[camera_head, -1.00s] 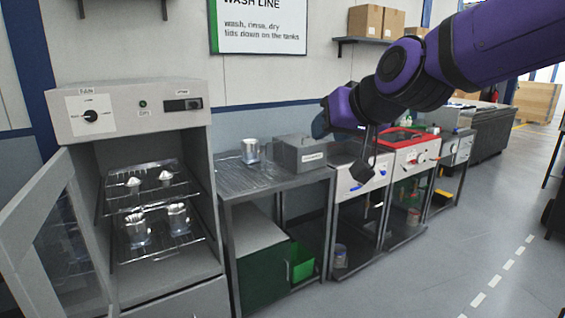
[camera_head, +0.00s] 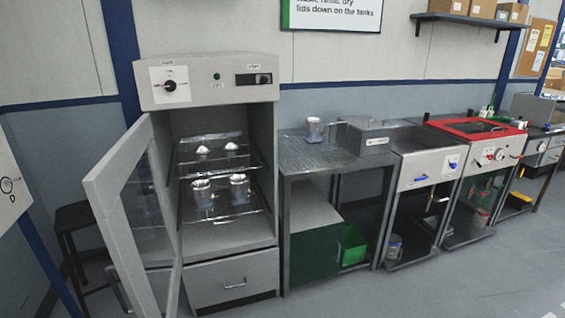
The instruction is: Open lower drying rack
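The drying cabinet (camera_head: 209,94) stands left of centre with its glass door (camera_head: 137,215) swung open to the left. Inside, the lower drying rack (camera_head: 243,211) is a wire shelf with two metal housings (camera_head: 203,192) standing on it. It looks to be inside the cabinet; how far in, I cannot tell. The upper rack (camera_head: 216,160) above it holds two small, pale, rounded parts (camera_head: 231,147). My gripper is out of view.
A metal bench (camera_head: 310,155) with a metal housing (camera_head: 315,129) and a grey box (camera_head: 368,135) stands right of the cabinet. Wash tanks, one with a red rim (camera_head: 475,128), line the wall further right. The open door reaches into the floor space at front left.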

